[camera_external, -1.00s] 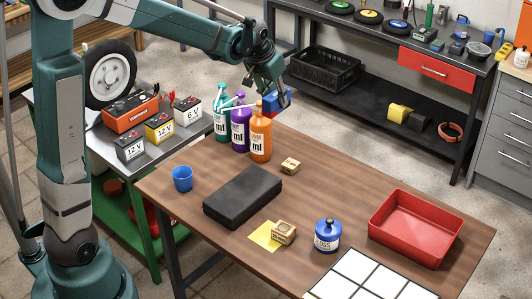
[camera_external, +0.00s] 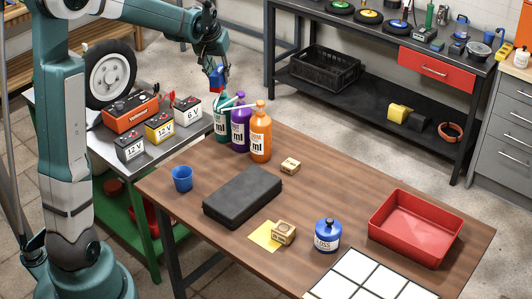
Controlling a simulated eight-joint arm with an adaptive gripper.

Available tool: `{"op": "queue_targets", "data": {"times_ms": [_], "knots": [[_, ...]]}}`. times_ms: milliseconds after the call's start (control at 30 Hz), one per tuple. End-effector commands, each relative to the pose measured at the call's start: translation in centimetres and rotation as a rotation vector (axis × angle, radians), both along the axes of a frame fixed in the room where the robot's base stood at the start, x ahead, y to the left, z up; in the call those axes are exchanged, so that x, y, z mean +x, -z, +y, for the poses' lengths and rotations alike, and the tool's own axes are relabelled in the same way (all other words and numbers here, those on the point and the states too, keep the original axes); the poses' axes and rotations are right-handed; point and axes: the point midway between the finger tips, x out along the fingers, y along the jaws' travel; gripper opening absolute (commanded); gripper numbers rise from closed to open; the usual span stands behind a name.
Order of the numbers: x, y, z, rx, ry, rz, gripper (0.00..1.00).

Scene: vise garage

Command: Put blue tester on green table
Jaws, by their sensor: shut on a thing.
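My gripper (camera_external: 217,82) is shut on the blue tester (camera_external: 215,76), a small blue piece with some red on it. It holds the tester in the air, near the tops of the bottles and beyond the batteries. My fingers partly hide the tester. The green table (camera_external: 150,240) stands at the left, with green legs, a green lower shelf and a grey top. The tester appears apart from the tabletop.
Several batteries, an orange charger (camera_external: 130,113) and a wheel (camera_external: 109,70) crowd the green table. Teal, purple and orange (camera_external: 260,135) bottles stand at the near wooden table's (camera_external: 340,178) back corner. The green table's top has bare strips at its right side.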

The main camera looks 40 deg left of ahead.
Motion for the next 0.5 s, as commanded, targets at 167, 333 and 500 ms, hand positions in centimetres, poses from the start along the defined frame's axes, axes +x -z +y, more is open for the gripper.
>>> {"op": "queue_targets", "data": {"times_ms": [167,333,500], "knots": [[-1.0,0.1,5.2,0.001,-0.077,0.000,0.06],[-2.4,0.1,10.2,0.000,-0.152,0.000,0.06],[-4.1,0.1,15.2,0.000,-0.229,0.000,0.06]]}}
